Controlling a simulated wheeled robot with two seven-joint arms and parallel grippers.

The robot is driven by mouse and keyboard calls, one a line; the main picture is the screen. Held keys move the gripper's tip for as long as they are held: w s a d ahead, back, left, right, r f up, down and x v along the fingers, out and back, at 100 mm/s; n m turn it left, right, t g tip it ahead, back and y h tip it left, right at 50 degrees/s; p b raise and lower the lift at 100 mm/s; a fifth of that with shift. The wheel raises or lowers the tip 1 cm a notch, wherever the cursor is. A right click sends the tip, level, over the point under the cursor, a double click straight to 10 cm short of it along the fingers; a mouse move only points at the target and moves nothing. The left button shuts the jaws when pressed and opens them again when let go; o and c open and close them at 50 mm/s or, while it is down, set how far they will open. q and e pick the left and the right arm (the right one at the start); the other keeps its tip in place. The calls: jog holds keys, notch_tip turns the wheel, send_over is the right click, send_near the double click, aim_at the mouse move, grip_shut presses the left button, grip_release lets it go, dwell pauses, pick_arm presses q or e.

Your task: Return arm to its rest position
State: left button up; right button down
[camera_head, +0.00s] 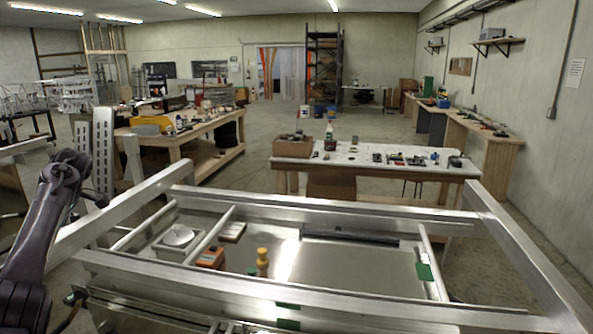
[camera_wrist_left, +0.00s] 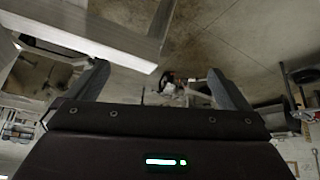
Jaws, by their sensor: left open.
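My left arm (camera_head: 48,215) comes in at the left edge of the head view, bent, beside the left rail of the aluminium trailer frame (camera_head: 240,285). Its gripper cannot be made out there. In the left wrist view my left gripper (camera_wrist_left: 160,88) shows two fingers spread wide with nothing between them. A pale beam (camera_wrist_left: 100,30) passes close to the left finger; I cannot tell whether they touch. Concrete floor lies beyond the fingers. My right arm and gripper are not in view.
Inside the frame are a yellow-topped object (camera_head: 262,262), an orange box (camera_head: 211,257) and a round grey disc (camera_head: 178,236). A white-topped table (camera_head: 375,170) stands behind, a wooden workbench (camera_head: 195,133) at back left. Open floor lies between them.

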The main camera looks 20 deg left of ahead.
pick_arm(q)
jog(key=s+a+f+m+y, duration=0.25)
jog(key=f+m, duration=0.25)
jog(key=f, duration=0.4)
jog(key=s+a+f+m+t+y, duration=0.1)
jog(key=s+a+f+m, duration=0.2)
jog(key=f, duration=0.6)
jog(key=s+a+f+m+y, duration=0.1)
jog(key=s+f+m, duration=0.1)
jog(key=f+m, duration=0.55)
jog(key=s+f+m+t+h, duration=0.1)
jog(key=s+f+m+t, duration=0.3)
jog(key=s+f+m, duration=1.4)
jog(key=s+d+f+n+h, duration=0.2)
jog(key=s+d+f, duration=0.3)
jog(key=d+f, duration=0.65)
jog(key=s+d+f+n+h, duration=0.2)
jog(key=s+d+f+n, duration=0.15)
jog(key=d+f, duration=0.8)
jog(key=s+d+f+n+g+h, duration=0.1)
jog(key=s+d+f+h, duration=0.15)
jog(key=d, duration=1.65)
jog(key=s+d+f+h, duration=0.1)
jog(key=d+f+h, duration=0.2)
jog(key=d, duration=1.6)
notch_tip(320, 180, down, 14)
jog(key=b, duration=1.5)
jog(key=shift+w+a+f, duration=0.2)
jog(key=shift+w+a, duration=0.05)
jog(key=shift+a, duration=0.1)
